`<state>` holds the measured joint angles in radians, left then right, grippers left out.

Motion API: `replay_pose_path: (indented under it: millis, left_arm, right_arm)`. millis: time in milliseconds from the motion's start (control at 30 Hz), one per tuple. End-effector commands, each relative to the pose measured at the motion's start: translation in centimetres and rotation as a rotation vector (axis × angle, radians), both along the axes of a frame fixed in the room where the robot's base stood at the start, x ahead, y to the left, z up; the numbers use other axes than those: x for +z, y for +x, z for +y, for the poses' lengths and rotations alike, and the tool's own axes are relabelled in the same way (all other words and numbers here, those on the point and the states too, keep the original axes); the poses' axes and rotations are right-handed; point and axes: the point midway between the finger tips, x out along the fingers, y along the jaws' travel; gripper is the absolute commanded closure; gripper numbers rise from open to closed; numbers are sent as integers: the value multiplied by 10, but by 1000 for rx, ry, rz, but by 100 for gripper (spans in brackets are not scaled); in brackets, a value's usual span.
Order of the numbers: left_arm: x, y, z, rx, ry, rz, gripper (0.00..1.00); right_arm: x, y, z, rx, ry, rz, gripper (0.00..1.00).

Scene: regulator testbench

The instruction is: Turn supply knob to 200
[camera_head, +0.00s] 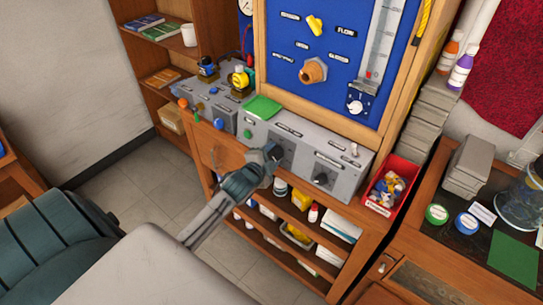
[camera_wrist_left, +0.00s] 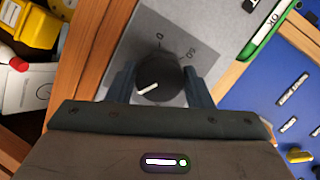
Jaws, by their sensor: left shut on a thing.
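My left gripper (camera_head: 272,156) is at the front face of the grey supply box (camera_head: 345,185), and its fingers also show in the wrist view (camera_wrist_left: 160,88). It is shut on a round black knob (camera_wrist_left: 158,72), with one finger on each side of it. The knob's white pointer line aims to the lower left in the wrist view. Scale marks reading 0 and what looks like 50 show on the grey panel beside it; the rest of the scale is hidden. In the head view the gripper covers most of this knob. My right gripper is not in view.
A second black knob (camera_head: 321,179) sits to the right on the same box. A red bin (camera_head: 391,185) of small parts stands right of it. Shelves with bottles (camera_head: 313,213) lie below. A blue board (camera_head: 330,60) with gauge and valves rises behind.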

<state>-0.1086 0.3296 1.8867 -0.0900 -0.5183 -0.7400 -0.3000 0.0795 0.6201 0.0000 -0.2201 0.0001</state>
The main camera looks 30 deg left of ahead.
Motion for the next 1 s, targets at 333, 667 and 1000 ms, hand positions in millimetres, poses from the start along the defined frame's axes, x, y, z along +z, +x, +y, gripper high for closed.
replay_pose_path:
  millis: [333,667,1000]
  left_arm:
    - [-1,-1,0,1,0,3,32]
    - [2,-19,-2,-1,1,2,32]
    - [20,-82,-9,-2,2,4,32]
  right_arm:
    - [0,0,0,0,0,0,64]
    - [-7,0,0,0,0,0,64]
    - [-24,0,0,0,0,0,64]
